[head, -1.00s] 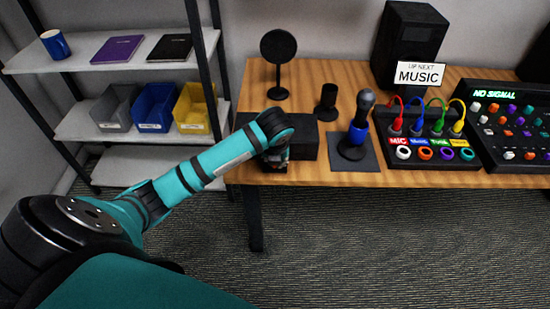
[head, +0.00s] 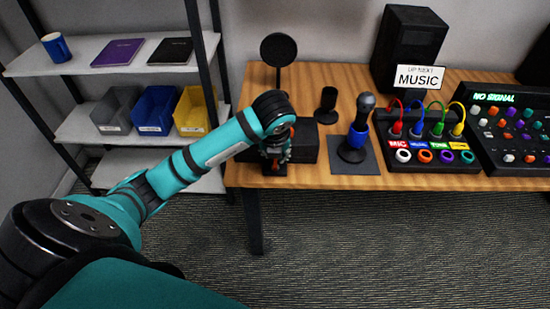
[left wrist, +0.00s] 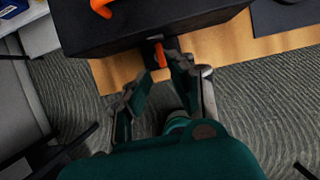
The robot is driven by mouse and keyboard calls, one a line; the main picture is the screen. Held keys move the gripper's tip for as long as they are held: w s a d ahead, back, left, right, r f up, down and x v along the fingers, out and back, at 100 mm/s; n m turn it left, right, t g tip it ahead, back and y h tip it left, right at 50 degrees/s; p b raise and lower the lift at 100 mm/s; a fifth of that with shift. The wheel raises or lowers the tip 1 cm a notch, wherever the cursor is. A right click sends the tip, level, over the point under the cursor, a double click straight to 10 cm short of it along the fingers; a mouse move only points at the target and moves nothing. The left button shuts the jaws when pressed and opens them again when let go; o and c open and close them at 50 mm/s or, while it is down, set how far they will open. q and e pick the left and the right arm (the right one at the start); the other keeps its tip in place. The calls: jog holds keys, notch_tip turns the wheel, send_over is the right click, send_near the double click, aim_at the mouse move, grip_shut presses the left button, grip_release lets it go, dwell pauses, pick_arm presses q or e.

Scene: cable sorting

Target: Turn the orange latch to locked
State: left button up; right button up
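A black box (head: 305,142) stands at the table's left front, partly hidden by my left arm in the head view. In the left wrist view the box (left wrist: 110,32) has an orange piece (left wrist: 159,54) on its front side, which looks like the latch. Another orange piece (left wrist: 101,8) shows on top of the box. My left gripper (left wrist: 160,66) is at the box's front, its fingers apart with the front orange piece between or just beyond the tips. I cannot tell whether they touch it. In the head view this gripper (head: 276,150) hangs below my wrist. My right gripper is not in view.
On the wooden table (head: 385,181), a round black stand (head: 278,50), a blue-collared handle (head: 356,135), a cable panel (head: 430,140) and a mixer (head: 515,130) stand nearby. A shelf (head: 75,58) with bins is at left. Floor in front is clear.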

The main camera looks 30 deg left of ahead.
pick_arm(q)
jog(key=shift+v, duration=2.25)
jog(key=shift+d, duration=0.1)
